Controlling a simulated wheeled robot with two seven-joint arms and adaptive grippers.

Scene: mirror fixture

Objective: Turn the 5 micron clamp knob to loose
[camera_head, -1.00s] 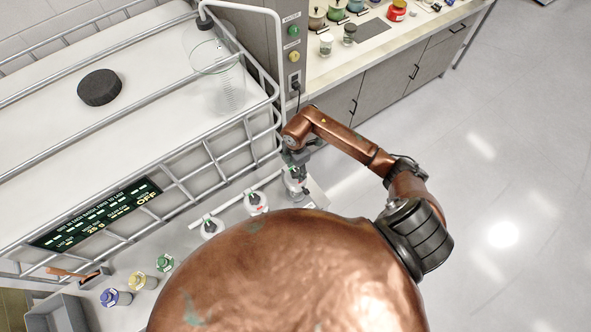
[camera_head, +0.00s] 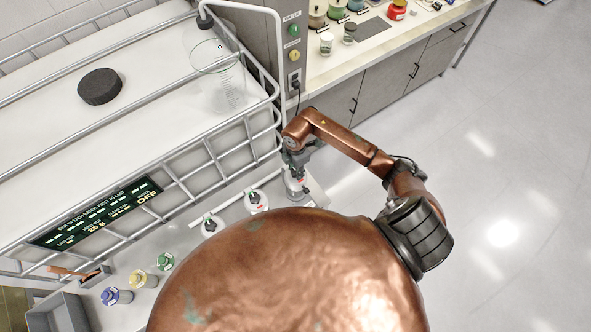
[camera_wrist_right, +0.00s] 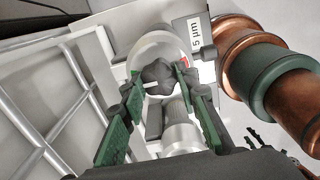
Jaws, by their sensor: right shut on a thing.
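The 5 micron clamp knob (camera_wrist_right: 158,77) is dark and lobed. In the right wrist view it sits in front of a round white housing (camera_wrist_right: 152,48), beside a "5 µm" label (camera_wrist_right: 194,38). My right gripper (camera_wrist_right: 157,82) has its green-padded fingers on either side of the knob and is shut on it. In the head view my right gripper (camera_head: 293,168) is at the rightmost unit of the row, largely hiding the knob. The knob's loose or tight marking cannot be read. My left gripper is not in view.
Two similar white-topped units (camera_head: 257,201) (camera_head: 211,226) stand to the left. A caged white tank (camera_head: 150,100) rises behind them, with a display (camera_head: 97,214) reading OFF. Small bottles (camera_head: 117,297) and a grey bin (camera_head: 58,314) are lower left. Open floor lies right.

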